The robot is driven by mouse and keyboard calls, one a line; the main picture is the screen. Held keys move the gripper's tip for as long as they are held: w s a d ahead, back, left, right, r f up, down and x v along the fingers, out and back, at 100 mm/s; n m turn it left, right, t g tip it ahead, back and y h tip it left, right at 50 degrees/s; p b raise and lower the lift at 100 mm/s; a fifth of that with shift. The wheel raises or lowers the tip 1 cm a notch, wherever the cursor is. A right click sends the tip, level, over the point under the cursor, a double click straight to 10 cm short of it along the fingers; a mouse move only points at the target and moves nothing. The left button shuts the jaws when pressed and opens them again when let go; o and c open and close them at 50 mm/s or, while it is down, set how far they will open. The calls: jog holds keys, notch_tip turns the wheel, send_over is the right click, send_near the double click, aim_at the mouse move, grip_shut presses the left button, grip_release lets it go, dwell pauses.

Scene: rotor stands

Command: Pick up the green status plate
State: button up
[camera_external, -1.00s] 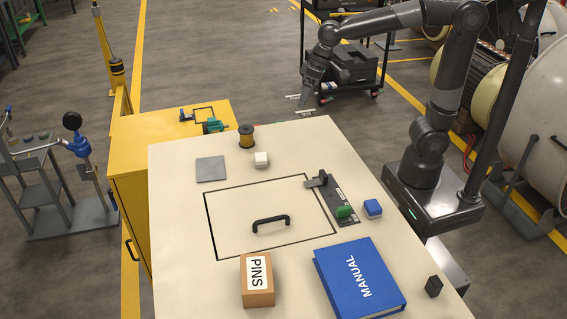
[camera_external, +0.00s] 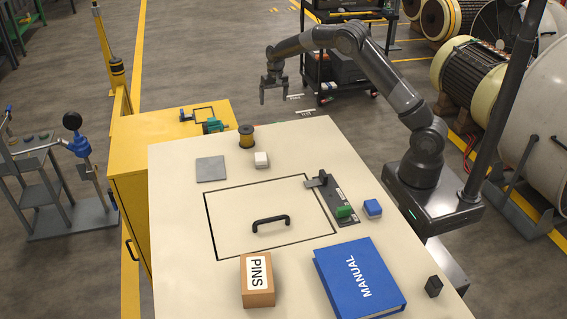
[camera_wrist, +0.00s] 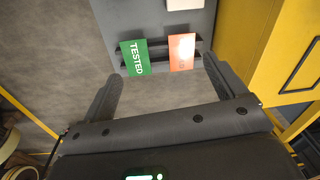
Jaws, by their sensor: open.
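The green status plate (camera_wrist: 135,57), marked TESTED, stands in a dark slotted rack (camera_wrist: 159,61) in the wrist view. An orange plate (camera_wrist: 181,52) sits just to its right in the same rack. My gripper (camera_wrist: 162,72) is open and empty, its two fingers apart below and to either side of the plates, with the green plate nearer the left finger. In the external view my gripper (camera_external: 274,92) hangs pointing down beyond the table's far edge. I cannot make out the green plate in the external view.
The cream table (camera_external: 180,260) holds a blue manual (camera_external: 360,278), a PINS box (camera_external: 257,280), a black handle (camera_external: 271,223) and small blocks. A yellow cabinet (camera_external: 140,150) stands at its left. A black cart (camera_external: 318,65) is behind my arm. A yellow surface (camera_wrist: 270,50) borders the rack's right.

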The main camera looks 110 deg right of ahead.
jog(key=shift+m+g, duration=0.4)
jog(key=shift+m, duration=0.5)
jog(key=s+d+f, duration=0.2)
jog(key=f, duration=0.2)
jog(key=s+d+f, duration=0.2)
jog(key=d+f, duration=0.1)
jog(key=f, duration=0.2)
jog(key=s+d+f, duration=0.1)
jog(key=d+f, duration=0.1)
jog(key=f, duration=0.3)
jog(key=shift+s+d+f, duration=0.15)
jog(key=shift+s+d, duration=0.1)
jog(key=shift+s, duration=0.15)
jog(key=shift+a+f, duration=0.2)
jog(key=shift+f, duration=2.5)
jog(key=shift+c, duration=0.3)
jog(key=c, duration=1)
